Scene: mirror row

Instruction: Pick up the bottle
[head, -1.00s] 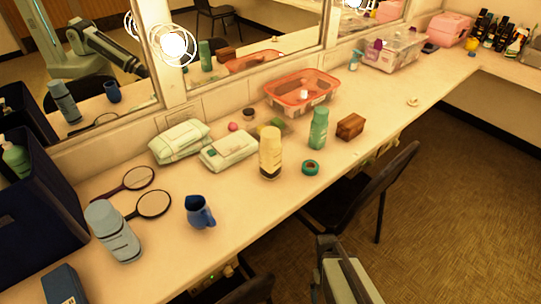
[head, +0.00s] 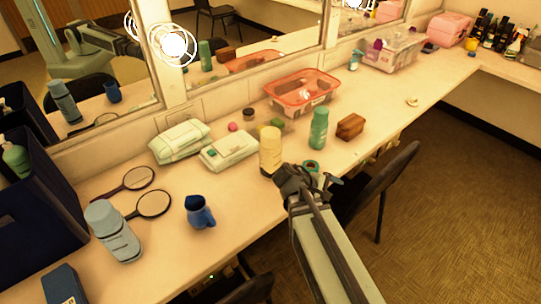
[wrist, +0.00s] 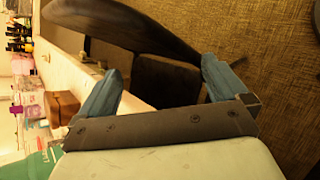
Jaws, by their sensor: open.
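I cannot tell which one the task means. My gripper (head: 325,178) is at the counter's front edge, just right of and nearer than the yellow bottle and below the green one. In the wrist view my gripper (wrist: 162,68) is open, its two blue fingers apart with nothing held. A green surface (wrist: 35,165) at the lower left there looks like the green bottle, mostly cut off.
A teal tape roll (head: 311,166) lies beside my gripper, partly hidden. A wooden block (head: 350,126), a wipes pack (head: 229,150), a blue mug (head: 200,212) and a red basket (head: 301,87) are on the counter. A dark chair (head: 385,190) stands in front.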

